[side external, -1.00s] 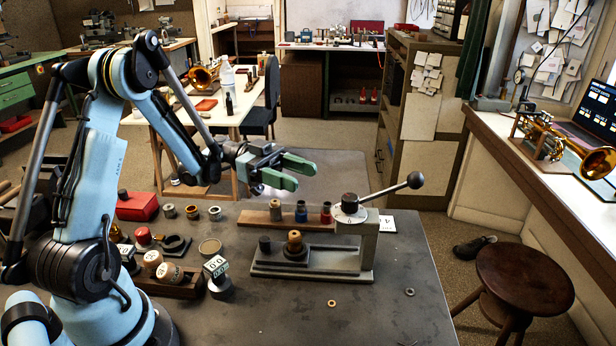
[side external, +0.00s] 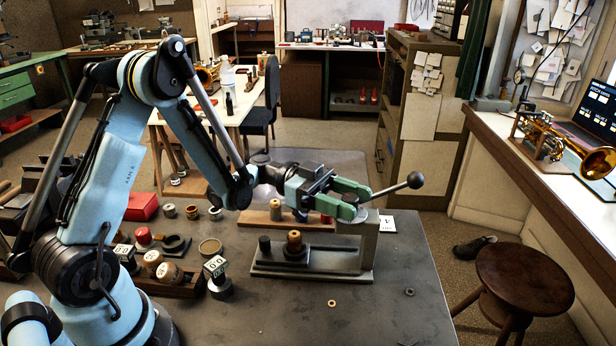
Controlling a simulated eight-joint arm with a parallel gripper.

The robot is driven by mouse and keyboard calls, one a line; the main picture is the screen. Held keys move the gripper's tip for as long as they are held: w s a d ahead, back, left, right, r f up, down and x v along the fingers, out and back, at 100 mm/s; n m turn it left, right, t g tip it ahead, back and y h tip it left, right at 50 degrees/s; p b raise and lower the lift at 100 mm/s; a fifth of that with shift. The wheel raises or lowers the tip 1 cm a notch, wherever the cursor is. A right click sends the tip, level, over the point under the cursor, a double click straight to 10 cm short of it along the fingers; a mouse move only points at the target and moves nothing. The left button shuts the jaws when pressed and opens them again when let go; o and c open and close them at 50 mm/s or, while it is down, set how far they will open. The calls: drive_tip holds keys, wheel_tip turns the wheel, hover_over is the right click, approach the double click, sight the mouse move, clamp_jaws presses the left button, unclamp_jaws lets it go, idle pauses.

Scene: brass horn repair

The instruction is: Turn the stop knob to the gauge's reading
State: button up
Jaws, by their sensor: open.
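The stop knob, on top of the grey press (side external: 366,248), is mostly hidden behind my gripper. Part of its pale dial plate (side external: 352,226) shows below the fingers. My gripper (side external: 353,202) is open, its green fingers reaching right over the top of the press at the knob. Whether the fingers are around the knob or just above it, I cannot tell. A small block with a white face and dark digits (side external: 215,266), seemingly the gauge, stands on a black round base on the bench. Its digits look like zeros but are too small to read surely.
The press lever's black ball (side external: 415,180) sticks up right of my gripper. A white card (side external: 388,224) lies behind the press. Several small parts crowd the left; the front right bench (side external: 380,310) is mostly clear.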

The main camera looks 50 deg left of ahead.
drive_tip(key=shift+d, duration=0.25)
drive_tip(key=c, duration=1)
drive_tip(key=shift+o, duration=0.2)
drive_tip(key=m+g, duration=0.2)
drive_tip(key=g, duration=0.1)
drive_tip(key=m+g, duration=0.2)
drive_tip(key=g, duration=0.2)
drive_tip(key=shift+m+h, duration=0.3)
drive_tip(key=shift+h, duration=0.1)
drive_tip(key=o, duration=1)
drive_tip(key=shift+c, duration=0.2)
